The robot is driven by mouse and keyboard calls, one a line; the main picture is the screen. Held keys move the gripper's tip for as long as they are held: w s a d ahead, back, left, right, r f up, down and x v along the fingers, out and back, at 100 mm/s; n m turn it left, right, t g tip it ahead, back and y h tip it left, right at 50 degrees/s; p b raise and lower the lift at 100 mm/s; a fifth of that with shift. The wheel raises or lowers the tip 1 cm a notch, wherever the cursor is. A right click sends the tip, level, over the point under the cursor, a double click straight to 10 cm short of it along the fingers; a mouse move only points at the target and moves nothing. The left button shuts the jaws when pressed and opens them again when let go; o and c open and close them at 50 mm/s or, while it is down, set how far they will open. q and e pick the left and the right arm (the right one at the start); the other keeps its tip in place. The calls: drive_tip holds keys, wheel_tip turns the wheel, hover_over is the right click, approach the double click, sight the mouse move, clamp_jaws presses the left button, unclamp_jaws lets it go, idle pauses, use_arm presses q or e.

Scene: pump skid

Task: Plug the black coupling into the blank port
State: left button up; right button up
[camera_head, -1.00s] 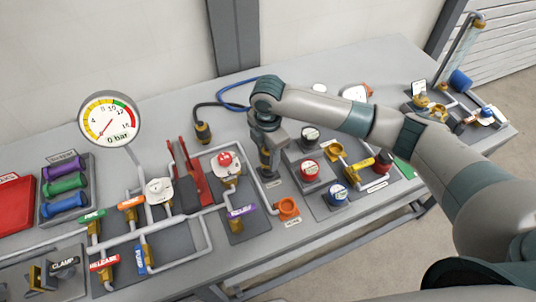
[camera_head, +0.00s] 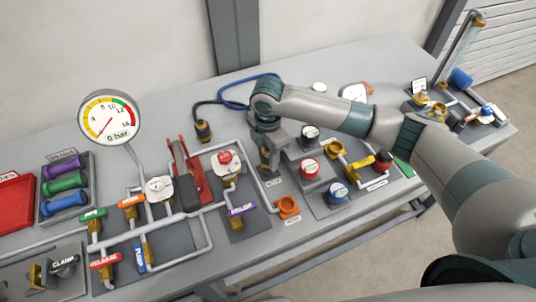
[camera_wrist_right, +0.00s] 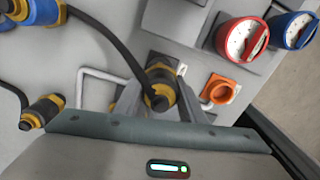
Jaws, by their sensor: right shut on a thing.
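My right gripper (camera_head: 268,166) points down over the table, left of the dial blocks. In the wrist view, my right gripper (camera_wrist_right: 160,100) is shut on the black coupling (camera_wrist_right: 160,85), a dark cylinder with brass bands. The coupling sits between the fingers, and a dark hose (camera_wrist_right: 112,45) runs close to it. In the head view, the gripper mostly hides the coupling. I cannot make out the blank port or whether the coupling touches it. My left gripper is not in view.
Another brass-and-black coupling (camera_head: 203,130) lies left of the gripper, on a hose. A grey pipe (camera_head: 262,188) and a valve with a red top (camera_head: 226,160) stand close by on the left. Red (camera_head: 310,169) and blue (camera_head: 337,192) dials stand on the right.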

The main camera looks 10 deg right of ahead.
drive_tip(key=shift+f+b, duration=0.3)
drive_tip(key=shift+f, duration=0.9)
idle(0.4)
drive_tip(key=o, duration=1.2)
drive_tip(key=shift+r, duration=0.1)
wheel_tip(320, 180, up, 16)
drive_tip(key=b, duration=0.4)
drive_tip(key=shift+r, duration=0.65)
